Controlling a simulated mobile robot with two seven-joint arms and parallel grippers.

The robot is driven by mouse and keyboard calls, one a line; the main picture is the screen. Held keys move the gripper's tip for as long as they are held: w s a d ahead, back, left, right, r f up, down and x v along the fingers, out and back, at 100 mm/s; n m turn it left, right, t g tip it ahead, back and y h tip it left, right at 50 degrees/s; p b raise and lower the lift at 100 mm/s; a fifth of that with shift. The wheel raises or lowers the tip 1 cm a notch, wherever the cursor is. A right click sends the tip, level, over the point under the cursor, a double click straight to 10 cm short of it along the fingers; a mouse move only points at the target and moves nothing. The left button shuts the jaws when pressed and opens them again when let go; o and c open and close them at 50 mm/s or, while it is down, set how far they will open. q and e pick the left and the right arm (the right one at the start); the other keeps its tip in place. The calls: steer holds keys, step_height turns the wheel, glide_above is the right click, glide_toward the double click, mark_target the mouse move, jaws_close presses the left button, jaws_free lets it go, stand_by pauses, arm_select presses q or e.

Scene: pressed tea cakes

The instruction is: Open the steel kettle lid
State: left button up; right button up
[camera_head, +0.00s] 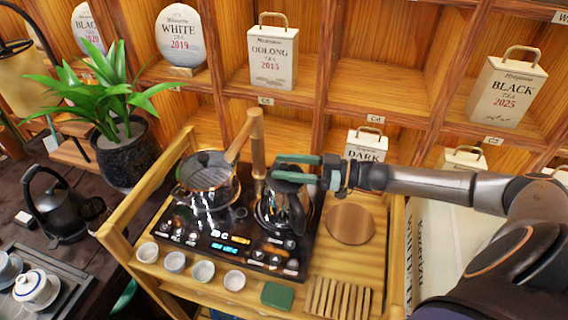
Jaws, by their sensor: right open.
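The steel kettle (284,212) is dark and shiny and stands on the right burner of the black cooktop (228,243). My right gripper (275,169) reaches in from the right with its green fingers spread apart over the top of the kettle. A dark part of the kettle top shows between and under the fingers. The fingers hide much of the lid, so I cannot tell whether they touch it. The lid appears to be on the kettle. My left gripper is not in view.
A pot (208,191) with a wooden handle stands on the left burner, close to the kettle. Several small cups (202,271) line the front of the wooden cart. A round wooden board (350,224) lies right of the cooktop. Shelves with tea boxes (273,57) stand behind.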

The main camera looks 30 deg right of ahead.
steer(key=shift+w+a, duration=0.25)
steer(key=shift+a, duration=0.05)
steer(key=shift+c, duration=0.3)
jaws_close()
stand_by(1.0)
